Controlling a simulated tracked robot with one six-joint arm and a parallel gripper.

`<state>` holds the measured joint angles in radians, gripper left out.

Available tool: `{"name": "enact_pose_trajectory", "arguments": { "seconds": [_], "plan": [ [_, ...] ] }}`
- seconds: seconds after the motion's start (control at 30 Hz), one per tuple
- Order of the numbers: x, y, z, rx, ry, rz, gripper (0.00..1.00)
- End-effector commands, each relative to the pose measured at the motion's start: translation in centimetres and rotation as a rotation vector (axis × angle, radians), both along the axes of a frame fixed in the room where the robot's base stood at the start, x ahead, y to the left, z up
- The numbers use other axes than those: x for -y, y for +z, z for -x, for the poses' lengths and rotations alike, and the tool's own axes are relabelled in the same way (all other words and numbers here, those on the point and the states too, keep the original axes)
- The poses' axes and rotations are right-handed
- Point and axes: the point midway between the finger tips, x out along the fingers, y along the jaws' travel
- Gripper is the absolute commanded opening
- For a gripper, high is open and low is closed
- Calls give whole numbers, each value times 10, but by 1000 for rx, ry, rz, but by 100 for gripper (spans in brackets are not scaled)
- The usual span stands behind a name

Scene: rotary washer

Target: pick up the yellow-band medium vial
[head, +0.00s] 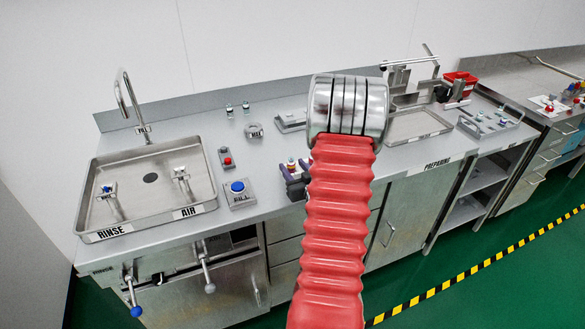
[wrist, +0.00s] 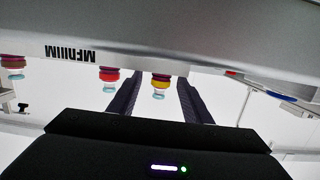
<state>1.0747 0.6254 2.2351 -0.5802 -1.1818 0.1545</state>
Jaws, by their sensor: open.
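In the wrist view, which looks upside down, the yellow-band vial (wrist: 160,86) shows between the two dark fingers of my gripper (wrist: 154,80). The gripper is open, with a finger on each side of the vial; I cannot tell whether either touches it. Only the vial's banded end shows below the edge of a grey panel lettered MEDIUM (wrist: 71,53). A red-band vial (wrist: 109,75) is beside it, outside the fingers. In the head view my red arm stands in front of the bench, and I cannot make out the gripper or this vial.
Another vial (wrist: 13,66) shows at the left of the wrist view. In the head view there is a sink (head: 150,205), a blue FILL button (head: 238,188), a holder with small vials (head: 293,176), a tray (head: 420,124) and a red bin (head: 460,83).

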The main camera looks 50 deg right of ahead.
Motion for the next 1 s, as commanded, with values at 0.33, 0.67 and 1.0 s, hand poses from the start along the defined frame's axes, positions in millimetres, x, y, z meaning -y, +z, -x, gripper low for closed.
{"name": "enact_pose_trajectory", "arguments": {
  "seconds": [0.33, 0.67, 1.0],
  "plan": [
    [0, 0, 0, 0, 1, 0, 45],
    [-1, 0, 0, 0, 1, 0, 28],
    [-1, 0, 0, 0, 1, 0, 5]
  ]
}}
